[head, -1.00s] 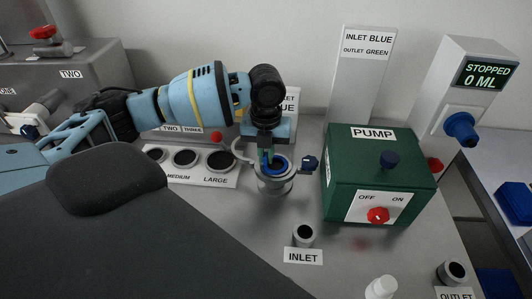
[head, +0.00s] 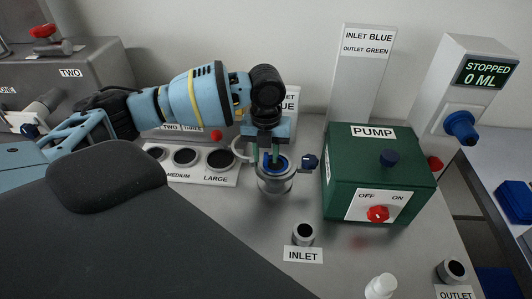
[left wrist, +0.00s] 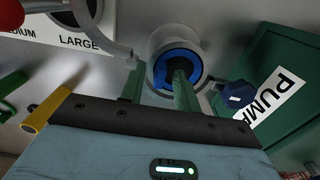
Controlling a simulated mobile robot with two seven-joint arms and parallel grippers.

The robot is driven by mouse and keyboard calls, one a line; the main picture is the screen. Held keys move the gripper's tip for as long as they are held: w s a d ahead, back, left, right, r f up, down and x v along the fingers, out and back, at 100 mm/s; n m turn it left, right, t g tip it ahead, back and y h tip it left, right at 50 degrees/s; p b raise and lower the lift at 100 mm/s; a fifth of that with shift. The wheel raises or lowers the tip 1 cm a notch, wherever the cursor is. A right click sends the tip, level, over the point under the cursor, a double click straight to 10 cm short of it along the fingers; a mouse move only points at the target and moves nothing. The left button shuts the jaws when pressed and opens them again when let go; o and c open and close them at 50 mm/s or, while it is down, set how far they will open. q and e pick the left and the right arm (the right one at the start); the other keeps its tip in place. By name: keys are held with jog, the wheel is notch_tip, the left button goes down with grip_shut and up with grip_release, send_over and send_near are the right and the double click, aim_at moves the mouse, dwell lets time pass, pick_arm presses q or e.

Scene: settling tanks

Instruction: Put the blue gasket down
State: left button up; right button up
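The blue gasket (head: 283,163) lies as a ring in the mouth of a round grey cup (head: 274,186) beside the pump. In the left wrist view the gasket (left wrist: 163,62) shows inside the cup's pale rim (left wrist: 153,46). My left gripper (head: 265,160) points down over the cup with its green fingers apart. In the left wrist view the gripper (left wrist: 158,78) has one finger in front of the ring and the other outside it on the left. Whether a finger still touches the gasket is unclear. My right gripper is not in view.
The green pump (head: 375,178) with its red switch stands right of the cup. A tray (head: 228,180) with round slots, one marked LARGE, lies to the left. The inlet (head: 303,234) and a white bottle (head: 381,287) stand in front. A dark blue knob (head: 310,162) juts from the cup's right.

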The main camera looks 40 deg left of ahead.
aim_at(266, 155)
pick_arm(q)
notch_tip(266, 155, up, 12)
jog(key=shift+p, duration=0.35)
dwell(0.6)
